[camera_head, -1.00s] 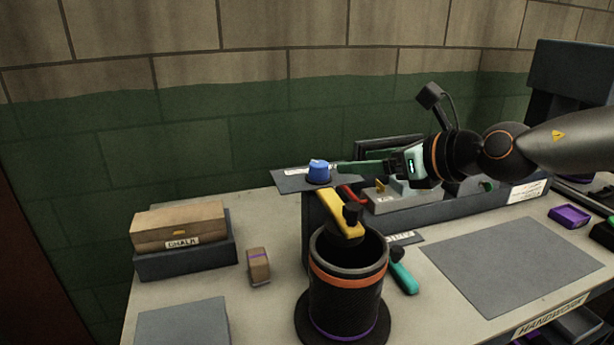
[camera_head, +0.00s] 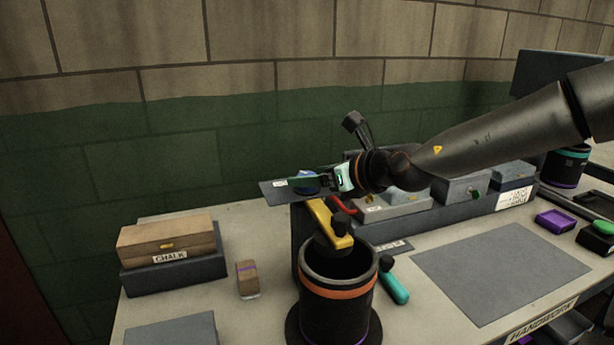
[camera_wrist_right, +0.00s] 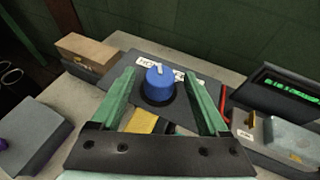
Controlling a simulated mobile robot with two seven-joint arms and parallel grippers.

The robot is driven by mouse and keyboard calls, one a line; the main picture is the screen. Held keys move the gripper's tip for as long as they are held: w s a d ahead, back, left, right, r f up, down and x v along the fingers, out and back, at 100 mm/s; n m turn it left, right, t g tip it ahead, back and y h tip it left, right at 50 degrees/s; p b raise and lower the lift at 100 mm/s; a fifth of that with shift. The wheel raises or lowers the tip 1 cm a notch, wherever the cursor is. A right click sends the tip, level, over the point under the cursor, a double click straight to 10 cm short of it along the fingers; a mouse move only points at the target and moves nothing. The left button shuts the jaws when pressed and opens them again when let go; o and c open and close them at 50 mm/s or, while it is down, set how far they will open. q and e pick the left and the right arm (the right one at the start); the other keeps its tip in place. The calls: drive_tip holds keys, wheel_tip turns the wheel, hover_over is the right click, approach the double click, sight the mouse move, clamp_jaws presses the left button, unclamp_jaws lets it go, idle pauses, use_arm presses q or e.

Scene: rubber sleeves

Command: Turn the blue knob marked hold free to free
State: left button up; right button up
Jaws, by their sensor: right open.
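The blue knob (camera_wrist_right: 159,84) sits on a dark plate (camera_wrist_right: 190,112) with a white label behind it; the label is partly hidden, and its first letters look like "HO". A pale pointer mark shows on the knob's top. My right gripper (camera_wrist_right: 161,80) is open, with one green finger on each side of the knob and a gap visible on both sides. In the head view the right gripper (camera_head: 310,182) reaches in from the right, and its finger covers part of the knob (camera_head: 306,177). My left gripper is in neither view.
Below the plate are a yellow bar (camera_head: 328,223) and an open black pot (camera_head: 340,290) with an orange band. A chalk box (camera_head: 168,240) and a small block (camera_head: 247,280) stand left. Grey boxes (camera_head: 460,187) stand right. A grey mat (camera_head: 500,262) is clear.

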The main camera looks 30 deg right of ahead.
drive_tip(key=shift+x, duration=1)
drive_tip(key=shift+r, duration=0.1)
clamp_jaws()
